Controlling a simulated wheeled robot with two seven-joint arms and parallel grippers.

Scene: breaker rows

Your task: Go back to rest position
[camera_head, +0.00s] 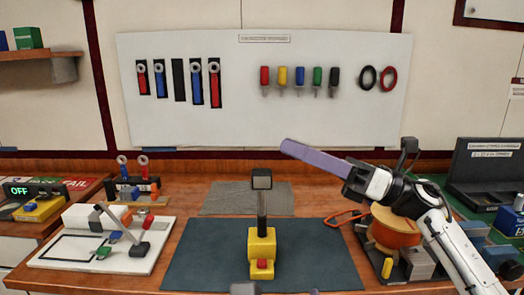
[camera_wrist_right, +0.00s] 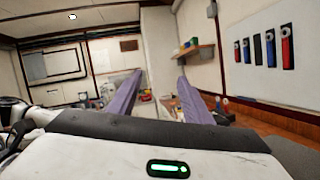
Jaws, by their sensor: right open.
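My right gripper (camera_head: 292,148) is raised above the back right of the bench, with its purple fingers pointing left toward the wall board. In the right wrist view its two purple fingers (camera_wrist_right: 158,88) stand wide apart with nothing between them. In the head view the fingers overlap, so the gap is hidden. The right arm comes in from the lower right, in front of an orange spool (camera_head: 393,229). My left gripper cannot be made out in either view.
A yellow device (camera_head: 261,246) with an upright lever stands on a dark mat (camera_head: 200,262). A white board with breakers (camera_head: 140,250) lies at left. The wall panel (camera_head: 330,125) holds hanging tools.

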